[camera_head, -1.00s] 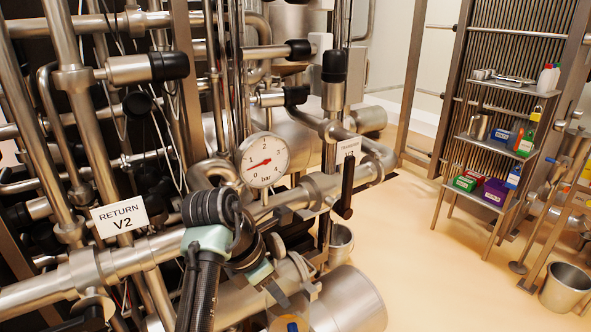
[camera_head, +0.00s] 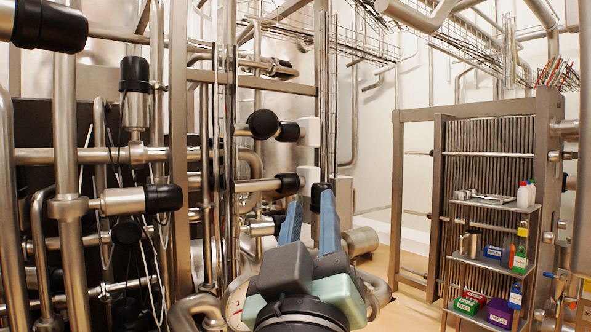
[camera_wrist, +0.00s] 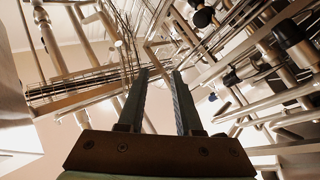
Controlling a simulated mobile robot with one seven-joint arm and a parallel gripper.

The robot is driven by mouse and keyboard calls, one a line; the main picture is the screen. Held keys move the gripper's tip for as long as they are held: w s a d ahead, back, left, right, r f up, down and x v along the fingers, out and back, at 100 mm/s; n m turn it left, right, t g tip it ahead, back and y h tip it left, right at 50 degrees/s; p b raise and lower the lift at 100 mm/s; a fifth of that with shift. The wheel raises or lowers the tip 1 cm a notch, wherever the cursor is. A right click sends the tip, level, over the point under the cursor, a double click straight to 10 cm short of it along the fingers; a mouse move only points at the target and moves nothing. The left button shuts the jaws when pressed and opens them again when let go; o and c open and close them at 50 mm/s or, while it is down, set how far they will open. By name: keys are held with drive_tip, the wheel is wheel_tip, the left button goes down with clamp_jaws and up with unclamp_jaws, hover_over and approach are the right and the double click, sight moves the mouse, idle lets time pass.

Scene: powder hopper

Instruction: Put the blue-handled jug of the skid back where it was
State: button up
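My gripper (camera_head: 311,197) points upward in the lower middle of the head view, in front of the pipework. Its two blue-grey fingers are apart with nothing between them. The wrist view also shows the fingers (camera_wrist: 160,73) apart and empty. I cannot make out a jug that is clearly blue-handled. A small steel vessel (camera_head: 468,243) stands on the middle shelf at the right, well away from my gripper; no blue handle can be made out on it.
Dense pipes and black-capped valves (camera_head: 134,75) fill the left and middle. A shelf rack (camera_head: 487,263) with bottles, trays and coloured boxes stands at the right. Some floor (camera_head: 408,266) is clear before it.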

drive_tip(key=s+a+r+m+t+y, duration=0.1)
drive_tip(key=s+r+m+t+y, duration=0.1)
drive_tip(key=s+r, duration=0.5)
drive_tip(key=s+m+t, duration=0.1)
drive_tip(key=s+t, duration=0.1)
drive_tip(key=s, duration=0.2)
drive_tip(key=shift+s+a+m+t, duration=0.2)
drive_tip(key=shift+a+m+t, duration=0.1)
drive_tip(key=shift+r, duration=0.1)
wheel_tip(320, 180, up, 9)
drive_tip(key=p, duration=0.9)
